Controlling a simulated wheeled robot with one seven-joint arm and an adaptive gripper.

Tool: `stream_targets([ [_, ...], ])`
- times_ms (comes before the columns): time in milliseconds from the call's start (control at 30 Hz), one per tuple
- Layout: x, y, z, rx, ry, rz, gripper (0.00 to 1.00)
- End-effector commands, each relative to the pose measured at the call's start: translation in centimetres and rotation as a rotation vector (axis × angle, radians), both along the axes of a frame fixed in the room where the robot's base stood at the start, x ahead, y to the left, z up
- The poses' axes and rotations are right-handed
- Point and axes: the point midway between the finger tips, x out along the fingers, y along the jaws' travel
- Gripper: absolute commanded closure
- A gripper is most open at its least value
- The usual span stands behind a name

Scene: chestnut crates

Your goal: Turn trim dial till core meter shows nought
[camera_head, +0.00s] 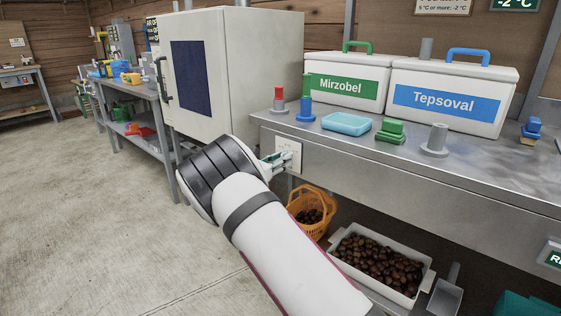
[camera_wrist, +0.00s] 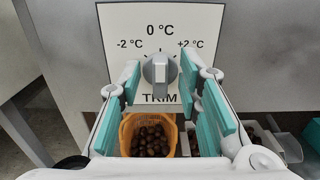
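The trim dial (camera_wrist: 158,70) is a grey round knob with a raised grip bar, on a white plate (camera_wrist: 205,20) marked -2 °C, 0 °C and +2 °C above the word TRIM. The bar looks about upright, towards 0 °C. My gripper (camera_wrist: 160,80) is open, its teal-padded fingers on either side of the dial with a gap at each side. In the head view my gripper (camera_head: 283,160) is at the plate (camera_head: 290,148) on the bench front and hides the dial.
Below the plate are an orange basket (camera_head: 296,207) and a white crate (camera_head: 424,285), both holding chestnuts. The bench top (camera_head: 480,165) bears two labelled boxes, a blue tray (camera_head: 346,123) and small blocks. A pale cabinet (camera_head: 235,75) stands left. The floor at left is clear.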

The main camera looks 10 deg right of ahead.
Motion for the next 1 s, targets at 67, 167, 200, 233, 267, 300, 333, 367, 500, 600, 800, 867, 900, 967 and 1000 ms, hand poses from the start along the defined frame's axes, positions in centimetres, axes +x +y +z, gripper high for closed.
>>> stream_targets([
  [67, 0.01, -0.01, 0.01, 0.0, 0.0, 0.0, 0.68],
  [167, 0.0, 0.0, 0.01, 0.0, 0.0, 0.0, 0.68],
  [200, 0.0, 0.0, 0.01, 0.0, 0.0, 0.0, 0.77],
  [233, -0.01, 0.01, 0.01, 0.0, 0.0, 0.0, 0.84],
  [267, -0.01, 0.01, 0.01, 0.0, 0.0, 0.0, 0.91],
  [300, -0.01, 0.01, 0.0, 0.0, 0.0, 0.0, 1.0],
  [333, -0.01, 0.01, 0.0, 0.0, 0.0, 0.0, 1.0],
  [367, -0.01, 0.01, 0.0, 0.0, 0.0, 0.0, 1.0],
  [500, -0.01, 0.0, -0.01, 0.004, -0.005, 0.0, 1.0],
  [600, -0.03, 0.0, -0.02, 0.013, -0.018, 0.0, 1.0],
  [800, -0.05, 0.0, -0.07, 0.065, -0.089, 0.0, 1.0],
  [867, -0.06, -0.01, -0.09, 0.089, -0.122, 0.001, 1.0],
  [900, -0.07, -0.01, -0.09, 0.106, -0.146, 0.001, 1.0],
  [967, -0.09, -0.01, -0.11, 0.135, -0.186, 0.0, 1.0],
  [1000, -0.11, 0.02, -0.13, 0.156, -0.214, 0.0, 1.0],
])
